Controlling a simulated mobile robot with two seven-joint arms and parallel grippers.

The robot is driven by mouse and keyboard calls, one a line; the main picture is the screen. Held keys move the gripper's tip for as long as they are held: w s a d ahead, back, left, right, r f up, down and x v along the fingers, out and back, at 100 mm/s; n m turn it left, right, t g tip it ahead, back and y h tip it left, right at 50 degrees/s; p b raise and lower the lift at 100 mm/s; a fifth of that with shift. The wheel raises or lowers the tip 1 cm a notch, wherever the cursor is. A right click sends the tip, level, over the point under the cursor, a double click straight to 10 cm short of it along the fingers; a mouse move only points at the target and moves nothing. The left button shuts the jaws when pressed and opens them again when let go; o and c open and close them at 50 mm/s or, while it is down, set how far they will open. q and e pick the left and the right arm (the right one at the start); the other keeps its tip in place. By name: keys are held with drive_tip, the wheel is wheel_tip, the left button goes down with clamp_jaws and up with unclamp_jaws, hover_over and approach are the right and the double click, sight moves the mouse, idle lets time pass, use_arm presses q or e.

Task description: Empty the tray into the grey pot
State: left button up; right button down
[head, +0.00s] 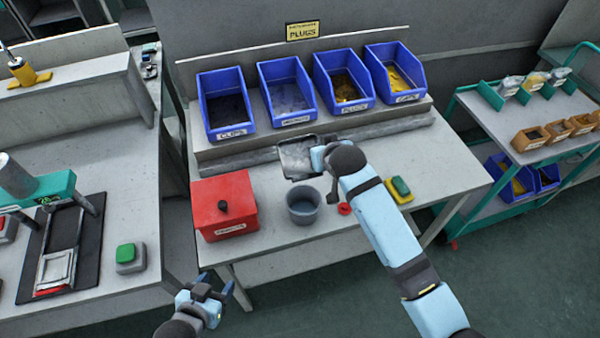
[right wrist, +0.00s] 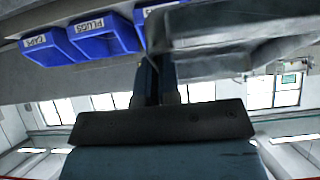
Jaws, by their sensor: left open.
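The tray (head: 296,160) is a shallow grey metal pan at the bench's back ledge. It also shows close up in the right wrist view (right wrist: 235,32); what lies in it is too small to tell. My right gripper (head: 318,158) is at the tray's right edge and looks closed on it; the fingertips are hidden by the tray in the wrist view. The grey pot (head: 303,218) stands upright on the bench, nearer me than the tray. My left gripper (head: 216,284) is open and empty in front of the bench, low and left of the pot.
A red box (head: 224,200) with a black knob stands left of the pot. A small red disc (head: 345,209) and a green-topped yellow block (head: 400,190) lie right of it. Blue bins (head: 285,90) line the back shelf. A teal cart (head: 520,130) stands at right.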

drive_tip(key=r+g+h, duration=0.1)
drive_tip(key=r+g, duration=0.1)
drive_tip(key=shift+w+g, duration=0.1)
drive_tip(key=shift+g, duration=0.3)
drive_tip(key=shift+r+g, duration=0.15)
drive_tip(key=shift+g, duration=0.45)
drive_tip(key=s+d+r+m+h, duration=0.1)
drive_tip(key=s+d+r, duration=0.2)
drive_tip(key=s+d, duration=0.4)
drive_tip(key=s+d+r+m+h, duration=0.1)
drive_tip(key=s+d+r+m, duration=0.1)
drive_tip(key=s+d+r, duration=0.2)
drive_tip(key=s+d, duration=0.3)
drive_tip(key=d, duration=0.5)
drive_tip(key=shift+s+d+m, duration=0.25)
drive_tip(key=shift+d+m, duration=0.05)
drive_tip(key=shift+d, duration=0.05)
drive_tip(key=shift+r, duration=0.1)
